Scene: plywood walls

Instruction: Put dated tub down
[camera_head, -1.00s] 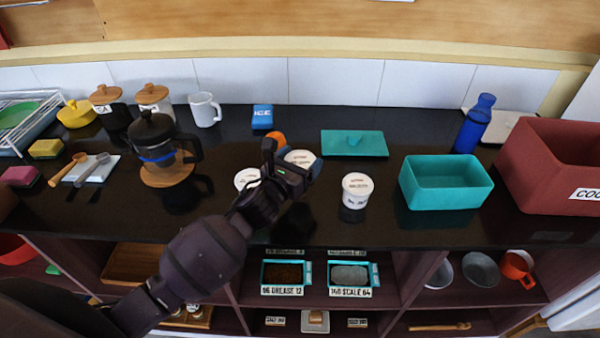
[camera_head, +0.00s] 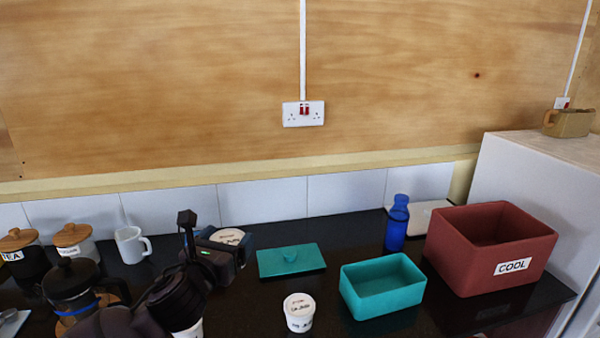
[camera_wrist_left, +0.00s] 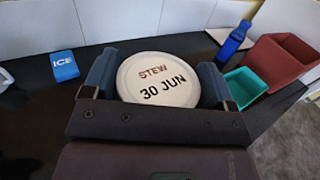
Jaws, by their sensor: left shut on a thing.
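The tub in my left gripper (camera_head: 217,246) has a white lid (camera_head: 228,237). In the left wrist view its lid (camera_wrist_left: 157,80) reads "STEW 30 JUN" and sits between the two blue-grey fingers. My left gripper is shut on this tub, left of the teal lid, toward the back of the counter. The tub's underside is hidden, so I cannot tell its height over the counter. A second white tub (camera_head: 299,312) stands upright on the counter nearer the front. Another white tub (camera_head: 190,330) is mostly hidden by my arm. My right gripper is out of view.
A teal lid (camera_head: 291,261), an open teal box (camera_head: 383,287), a blue bottle (camera_head: 397,225) and a maroon "COOL" crate (camera_head: 490,250) stand to the right. A mug (camera_head: 131,245) and cafetiere (camera_head: 72,285) stand left. A blue "ICE" block (camera_wrist_left: 64,65) lies left of the tub.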

